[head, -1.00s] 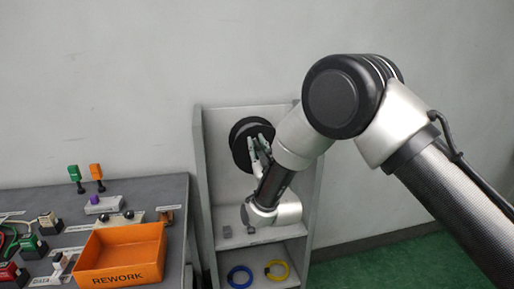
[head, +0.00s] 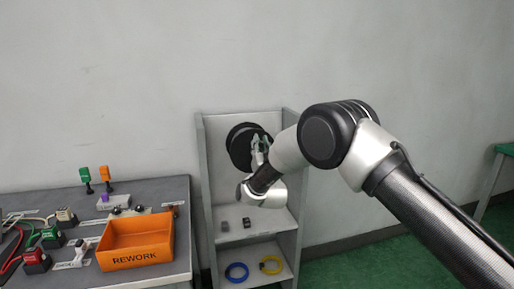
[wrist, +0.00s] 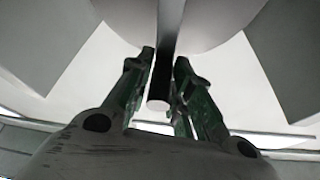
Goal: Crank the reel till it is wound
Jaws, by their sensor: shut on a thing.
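The black reel (head: 240,147) is mounted on the back panel of the grey shelf unit, and my arm and gripper cover its right part. In the wrist view a dark crank handle with a pale round end (wrist: 158,103) points toward the camera between my two green fingers. My gripper (wrist: 163,72) is shut on this handle, though a thin gap seems to show beside it. In the head view my gripper (head: 259,150) is at the right side of the reel. How much line is wound on the reel cannot be seen.
The grey shelf unit (head: 206,190) has small dark blocks on its middle shelf, and a blue ring (head: 237,272) and a yellow ring (head: 271,265) below. A bench on the left holds an orange REWORK bin (head: 136,242) and several switches. A green-topped table (head: 507,151) stands far right.

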